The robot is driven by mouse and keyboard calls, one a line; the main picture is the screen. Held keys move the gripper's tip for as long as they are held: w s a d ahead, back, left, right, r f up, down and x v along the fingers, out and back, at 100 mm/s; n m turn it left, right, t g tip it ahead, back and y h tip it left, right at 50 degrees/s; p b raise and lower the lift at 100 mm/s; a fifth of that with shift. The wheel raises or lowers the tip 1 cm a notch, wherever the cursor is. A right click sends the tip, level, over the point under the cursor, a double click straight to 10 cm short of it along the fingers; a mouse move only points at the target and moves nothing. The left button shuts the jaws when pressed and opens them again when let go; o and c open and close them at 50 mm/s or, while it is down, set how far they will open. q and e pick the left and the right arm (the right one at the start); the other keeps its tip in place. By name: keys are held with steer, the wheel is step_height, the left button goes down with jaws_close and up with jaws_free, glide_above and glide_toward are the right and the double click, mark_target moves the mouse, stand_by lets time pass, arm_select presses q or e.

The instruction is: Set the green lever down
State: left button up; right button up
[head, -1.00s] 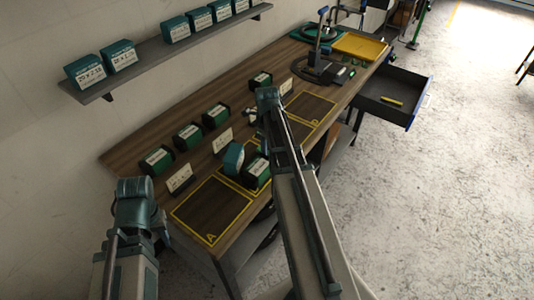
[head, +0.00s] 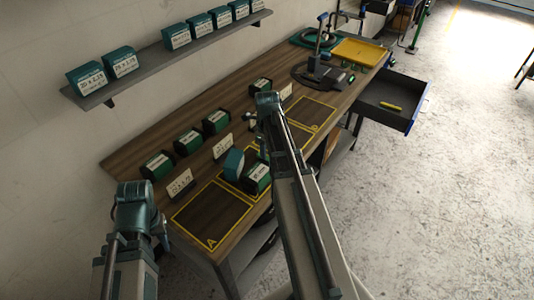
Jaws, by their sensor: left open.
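I cannot make out the green lever with certainty. Small green bits (head: 351,77) show on the workbench in front of the yellow tray (head: 362,49), too small to identify. My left gripper (head: 140,205) is at the lower left, off the near end of the bench; its fingers are mostly hidden by its wrist, and nothing shows in it. My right gripper (head: 253,121) is above the middle of the bench, near the yellow-outlined areas. Its fingers are largely hidden behind its wrist, so I cannot tell what they hold.
Several green-and-black boxes (head: 188,142) and white label cards (head: 181,184) stand on the wooden bench (head: 135,146). The outlined area A (head: 213,213) is bare. An open drawer (head: 385,103) holds a yellow piece (head: 391,106). A wall shelf (head: 170,58) carries more boxes.

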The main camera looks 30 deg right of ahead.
step_height(320, 180, up, 12)
steer(key=p, duration=1.1)
steer(key=shift+f, duration=0.25)
steer(key=s+a+n, duration=0.4)
steer(key=a+n, duration=0.6)
steer(key=n, duration=0.1)
steer(key=s+a+n, duration=0.5)
steer(key=a+n, duration=0.6)
steer(key=n, duration=0.1)
steer(key=s+a+n+h, duration=0.1)
steer(key=s+a+n, duration=0.3)
steer(key=a+n, duration=0.6)
steer(key=shift+s+a+n, duration=0.3)
steer(key=shift+s+n, duration=0.1)
steer(key=shift+n, duration=0.8)
